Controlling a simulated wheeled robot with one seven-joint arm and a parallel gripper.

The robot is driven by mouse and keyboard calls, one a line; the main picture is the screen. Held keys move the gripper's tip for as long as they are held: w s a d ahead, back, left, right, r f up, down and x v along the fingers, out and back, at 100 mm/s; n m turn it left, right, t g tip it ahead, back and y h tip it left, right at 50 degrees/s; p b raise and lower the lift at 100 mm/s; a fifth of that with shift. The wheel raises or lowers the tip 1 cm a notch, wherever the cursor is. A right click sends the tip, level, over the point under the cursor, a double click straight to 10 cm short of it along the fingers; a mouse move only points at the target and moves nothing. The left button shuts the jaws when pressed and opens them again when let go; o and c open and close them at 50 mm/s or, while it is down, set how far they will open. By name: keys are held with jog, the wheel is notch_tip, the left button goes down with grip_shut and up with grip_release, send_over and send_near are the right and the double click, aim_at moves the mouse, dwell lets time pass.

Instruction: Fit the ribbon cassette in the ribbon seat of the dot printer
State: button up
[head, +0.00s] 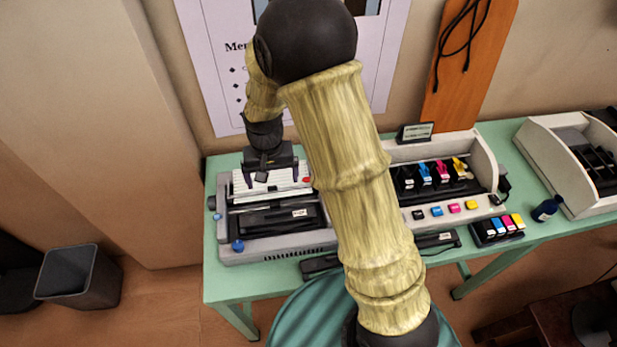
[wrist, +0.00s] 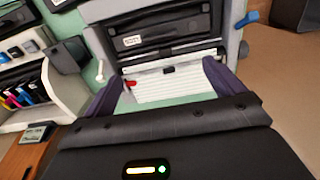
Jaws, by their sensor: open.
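The dot printer (head: 290,243) is the grey machine with blue knobs at the table's left end. A long black cassette-like part with a white label (head: 268,219) lies across its middle; it also shows in the wrist view (wrist: 165,32). I cannot tell whether it is fully seated. A second long black piece with a label (head: 437,240) lies on the table before the machines, partly hidden by my arm. My gripper (head: 272,178) is open and empty above the printer's rear, over white paper; its fingers (wrist: 162,88) stand either side of that paper in the wrist view.
An inkjet printer (head: 480,168) with coloured cartridges stands to the right, and a row of cartridges (head: 497,229) lies before it. A dark bottle (head: 546,208) and another beige machine (head: 560,165) are farther right. A wall poster (head: 218,62) hangs behind.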

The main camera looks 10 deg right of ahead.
jog(key=s+d+r+t, duration=0.2)
jog(key=s+d+r, duration=0.7)
jog(key=s+d, duration=0.3)
jog(key=shift+s+d+r+t, duration=0.25)
jog(key=shift+d+r+t, duration=0.05)
jog(key=shift+d, duration=0.5)
dwell(1.3)
